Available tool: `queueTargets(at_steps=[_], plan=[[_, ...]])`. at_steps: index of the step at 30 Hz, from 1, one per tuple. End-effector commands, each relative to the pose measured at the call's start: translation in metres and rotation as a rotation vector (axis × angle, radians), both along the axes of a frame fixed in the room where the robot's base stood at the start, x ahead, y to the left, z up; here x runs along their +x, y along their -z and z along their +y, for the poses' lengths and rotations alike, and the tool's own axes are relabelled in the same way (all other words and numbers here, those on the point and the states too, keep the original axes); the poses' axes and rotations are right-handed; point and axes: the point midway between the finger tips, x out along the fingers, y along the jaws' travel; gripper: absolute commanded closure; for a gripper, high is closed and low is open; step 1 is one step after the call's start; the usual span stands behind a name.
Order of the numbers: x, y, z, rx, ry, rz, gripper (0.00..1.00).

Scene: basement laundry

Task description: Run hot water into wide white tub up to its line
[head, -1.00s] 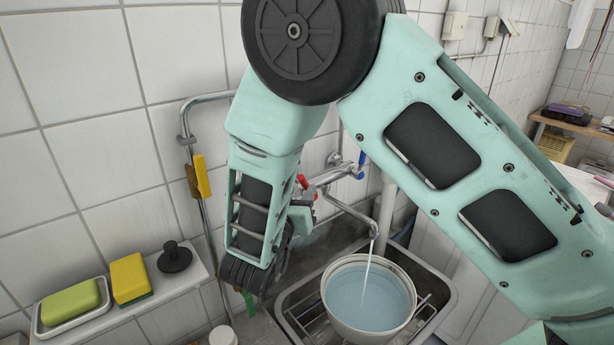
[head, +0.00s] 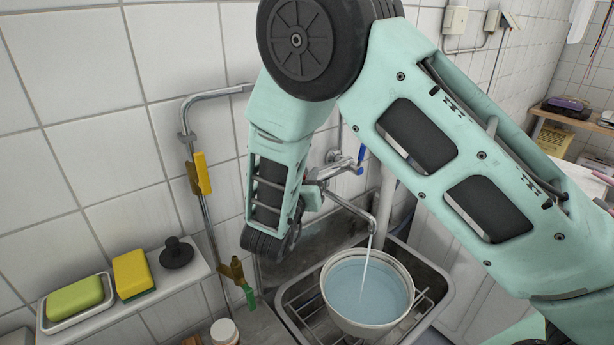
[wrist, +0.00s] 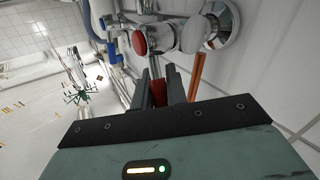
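The wide white tub (head: 334,310) stands upright on the rack in the sink under the spout (head: 372,226). A thin water stream (head: 366,258) falls into it, and bluish water (head: 372,290) stands fairly high inside. I cannot make out a fill line. My gripper (head: 312,196) is at the wall tap, its fingers partly hidden behind my arm. In the wrist view, my fingers (wrist: 161,88) stand close on both sides of a red handle (wrist: 160,93), below the tap's red cap (wrist: 139,43). Whether they press on it is unclear. The blue tap lever (head: 361,158) is just right of my gripper.
A ledge at left holds a green soap bar (head: 75,300), a yellow sponge (head: 132,274) and a black plug (head: 176,253). A pipe with a yellow tag (head: 202,173) runs down the wall. A white-lidded jar (head: 224,332) stands left of the sink.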

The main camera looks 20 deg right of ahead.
Motion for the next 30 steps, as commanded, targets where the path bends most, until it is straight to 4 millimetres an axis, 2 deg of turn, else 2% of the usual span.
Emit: queueTargets(at_steps=[6, 12, 21, 22, 24, 30], plan=[[0.002, -0.006, -0.007, 0.131, 0.004, 0.041, 1.00], [0.004, -0.003, -0.012, 0.260, 0.002, 0.086, 1.00], [0.004, -0.001, -0.012, 0.271, 0.002, 0.090, 1.00], [0.004, -0.001, -0.012, 0.271, 0.002, 0.090, 0.80], [0.004, -0.001, -0.012, 0.270, 0.001, 0.089, 0.64], [0.004, -0.001, -0.012, 0.270, 0.001, 0.089, 0.64]])
